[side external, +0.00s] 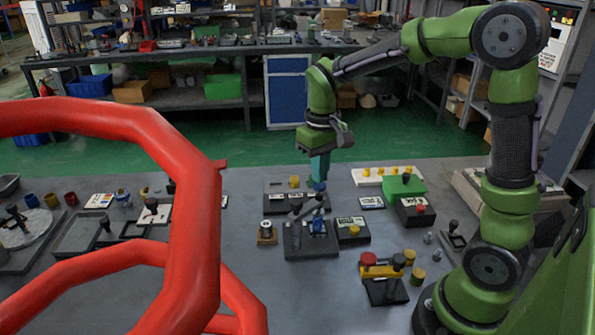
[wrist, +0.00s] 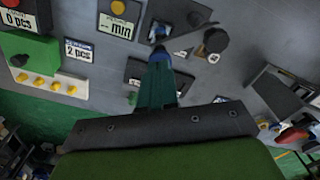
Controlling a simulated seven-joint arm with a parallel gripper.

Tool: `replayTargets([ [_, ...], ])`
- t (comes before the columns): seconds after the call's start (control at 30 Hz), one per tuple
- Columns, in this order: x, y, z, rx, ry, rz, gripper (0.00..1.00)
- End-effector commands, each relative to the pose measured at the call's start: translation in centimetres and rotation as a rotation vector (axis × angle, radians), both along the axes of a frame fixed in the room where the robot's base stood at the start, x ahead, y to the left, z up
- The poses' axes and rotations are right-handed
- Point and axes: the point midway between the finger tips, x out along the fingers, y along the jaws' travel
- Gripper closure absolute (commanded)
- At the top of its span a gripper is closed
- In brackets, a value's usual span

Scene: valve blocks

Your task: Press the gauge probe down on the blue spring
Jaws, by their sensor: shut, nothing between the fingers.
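A small blue part (side external: 318,226), which looks like the blue spring, sits on a dark fixture block (side external: 297,246) on the grey bench. Dark rods and black knobs stand on that block; I cannot tell which is the gauge probe. My gripper (side external: 319,185) has teal fingers, shut and empty, pointing down just above and behind the fixture. In the wrist view my gripper (wrist: 158,57) reaches toward the dark fixture (wrist: 178,14), with a black knob (wrist: 216,40) to its right. The spring is not clearly visible there, and contact cannot be told.
A display box with a yellow button (side external: 353,231) stands right of the fixture. A green-and-black block (side external: 405,188) and a red-and-yellow button station (side external: 382,268) stand farther right. A large red handwheel (side external: 190,240) fills the left foreground. Bare bench lies in front of the fixture.

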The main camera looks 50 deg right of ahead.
Motion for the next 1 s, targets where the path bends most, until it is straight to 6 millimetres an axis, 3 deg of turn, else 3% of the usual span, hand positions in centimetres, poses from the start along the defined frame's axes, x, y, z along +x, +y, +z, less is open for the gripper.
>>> replayTargets([
  [1.0,0.0,0.0,-1.6,0.0,0.001,-0.001,1.0],
])
